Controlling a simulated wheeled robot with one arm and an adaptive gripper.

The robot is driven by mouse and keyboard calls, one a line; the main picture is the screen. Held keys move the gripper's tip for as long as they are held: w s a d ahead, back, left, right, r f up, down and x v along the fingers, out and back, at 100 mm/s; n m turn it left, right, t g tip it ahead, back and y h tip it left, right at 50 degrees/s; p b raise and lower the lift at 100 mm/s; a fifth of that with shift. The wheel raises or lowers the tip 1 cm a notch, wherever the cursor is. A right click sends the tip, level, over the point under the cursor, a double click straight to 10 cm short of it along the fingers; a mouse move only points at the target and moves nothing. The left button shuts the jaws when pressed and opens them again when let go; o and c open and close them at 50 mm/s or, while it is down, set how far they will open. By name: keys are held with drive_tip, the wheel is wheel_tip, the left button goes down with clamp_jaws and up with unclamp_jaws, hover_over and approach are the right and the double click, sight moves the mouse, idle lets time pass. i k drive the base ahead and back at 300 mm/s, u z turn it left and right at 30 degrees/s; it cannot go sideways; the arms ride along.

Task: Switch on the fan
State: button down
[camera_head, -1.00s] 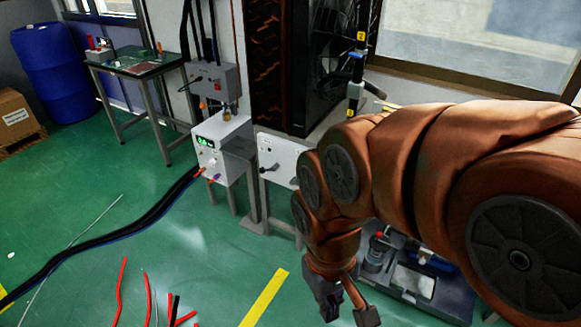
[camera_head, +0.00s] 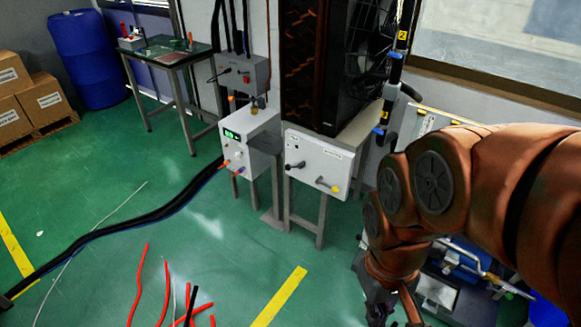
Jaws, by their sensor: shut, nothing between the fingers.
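The fan (camera_head: 368,50) is a dark caged unit on the side of a tall black cabinet (camera_head: 310,65) at the top centre. Which control belongs to the fan, I cannot tell. My gripper (camera_head: 392,318) is at the bottom edge, partly cut off, shut and empty. It is below and to the right of the white box, apart from it.
A white unit with a green display (camera_head: 240,140) stands left of the box, with black cables (camera_head: 130,222) running over the floor. A grey switch box (camera_head: 240,75) is above. Red rods (camera_head: 140,285) lie in front. The green floor between is mostly clear.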

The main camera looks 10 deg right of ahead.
sight(288, 167)
drive_tip(key=k, duration=0.65)
drive_tip(key=u, duration=0.3)
drive_tip(key=i, duration=0.4)
drive_tip(key=u, duration=0.65)
drive_tip(key=i, duration=0.85)
